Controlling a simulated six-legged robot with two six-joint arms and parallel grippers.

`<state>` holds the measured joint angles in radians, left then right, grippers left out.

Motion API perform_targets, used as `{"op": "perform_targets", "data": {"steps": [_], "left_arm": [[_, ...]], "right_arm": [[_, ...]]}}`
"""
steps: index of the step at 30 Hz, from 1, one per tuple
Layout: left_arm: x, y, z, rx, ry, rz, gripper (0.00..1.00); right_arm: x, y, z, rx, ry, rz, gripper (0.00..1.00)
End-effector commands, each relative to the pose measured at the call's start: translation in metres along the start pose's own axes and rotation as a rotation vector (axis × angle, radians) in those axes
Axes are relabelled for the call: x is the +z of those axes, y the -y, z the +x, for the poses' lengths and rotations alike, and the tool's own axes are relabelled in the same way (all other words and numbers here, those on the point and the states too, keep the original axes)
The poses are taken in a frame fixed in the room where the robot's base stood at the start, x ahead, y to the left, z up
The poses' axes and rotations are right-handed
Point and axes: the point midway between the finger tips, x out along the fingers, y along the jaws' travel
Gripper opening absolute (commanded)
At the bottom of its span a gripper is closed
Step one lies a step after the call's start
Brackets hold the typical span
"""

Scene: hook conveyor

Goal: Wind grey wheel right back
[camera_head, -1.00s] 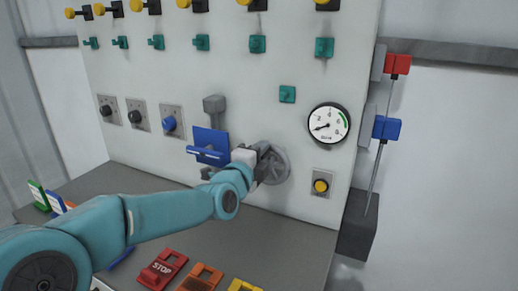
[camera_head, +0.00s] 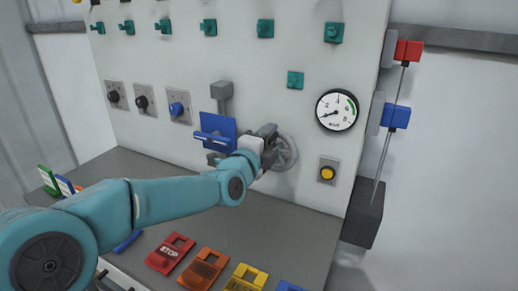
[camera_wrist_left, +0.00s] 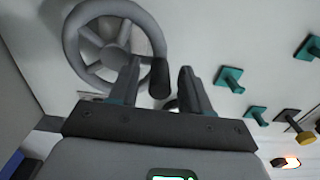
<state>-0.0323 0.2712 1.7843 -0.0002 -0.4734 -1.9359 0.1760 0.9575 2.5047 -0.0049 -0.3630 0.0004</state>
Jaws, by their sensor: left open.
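The grey wheel (camera_head: 291,153) is a spoked handwheel on the upright white panel, right of a blue flap, partly hidden behind my left gripper (camera_head: 272,142). In the left wrist view the wheel (camera_wrist_left: 72,42) fills the upper left, with rim, spokes and hub showing. Its dark grey handle (camera_wrist_left: 158,78) sticks out from the rim's lower right. My left gripper (camera_wrist_left: 160,80) is open, with the handle between its two fingers, nearer the left finger in that picture. I cannot tell whether a finger touches it. My right gripper is not in view.
A blue flap (camera_head: 217,127) sits just left of the wheel. A round gauge (camera_head: 337,110) and a yellow button (camera_head: 327,173) are to its right. Red, orange and yellow tags (camera_head: 170,253) lie on the grey shelf (camera_head: 290,220) below. Red and blue levers (camera_head: 396,117) stand beyond the panel's right edge.

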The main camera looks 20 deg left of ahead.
Motion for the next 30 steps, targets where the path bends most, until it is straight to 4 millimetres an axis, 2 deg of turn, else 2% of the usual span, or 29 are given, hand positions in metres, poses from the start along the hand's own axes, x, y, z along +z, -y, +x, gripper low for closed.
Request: {"op": "perform_targets", "data": {"steps": [5, 12, 18, 24, 30], "left_arm": [[0.0, 0.0, -0.033, -0.002, 0.0, 0.0, 0.48], [0.0, 0.001, -0.098, -0.004, 0.001, 0.0, 0.48], [0.0, 0.001, -0.139, -0.003, 0.001, 0.0, 0.48], [0.0, 0.0, -0.157, -0.002, 0.0, 0.001, 0.48], [0.0, 0.0, -0.159, -0.001, -0.001, 0.001, 0.48]], "right_arm": [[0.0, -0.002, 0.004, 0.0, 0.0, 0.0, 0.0], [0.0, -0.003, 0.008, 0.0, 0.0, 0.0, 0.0], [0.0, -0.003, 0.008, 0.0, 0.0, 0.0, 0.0], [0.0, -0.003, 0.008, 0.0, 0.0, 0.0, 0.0], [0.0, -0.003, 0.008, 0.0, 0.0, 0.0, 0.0]]}}
